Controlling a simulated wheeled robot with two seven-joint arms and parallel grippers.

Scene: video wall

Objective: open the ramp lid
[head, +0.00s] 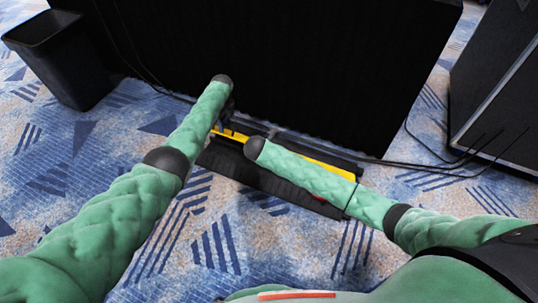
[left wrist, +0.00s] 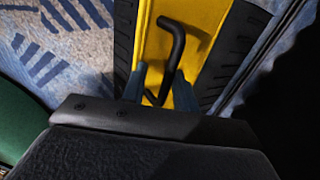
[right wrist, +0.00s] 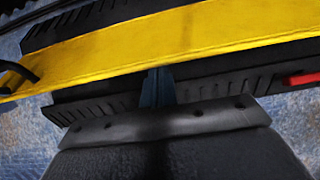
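The cable ramp is a low black ribbed strip (head: 270,183) on the carpet with a yellow lid (head: 325,164) along its middle. In the left wrist view the yellow lid (left wrist: 212,18) carries a black bent handle (left wrist: 176,45). My left gripper (head: 228,122) is over the ramp's left end. In its wrist view its fingers (left wrist: 160,85) are apart, with the handle's lower end between them; I cannot tell whether they touch it. My right gripper's fingers (right wrist: 158,87) are together at the near edge of the yellow lid (right wrist: 190,35), with nothing seen between them. The head view hides them under my right arm.
A large black panel (head: 290,70) stands right behind the ramp. A black bin (head: 62,60) is at the left and a black case (head: 500,90) at the right. Cables (head: 415,165) run from the ramp's right end. A red part (right wrist: 303,78) lies on the ramp's near side. Near carpet is clear.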

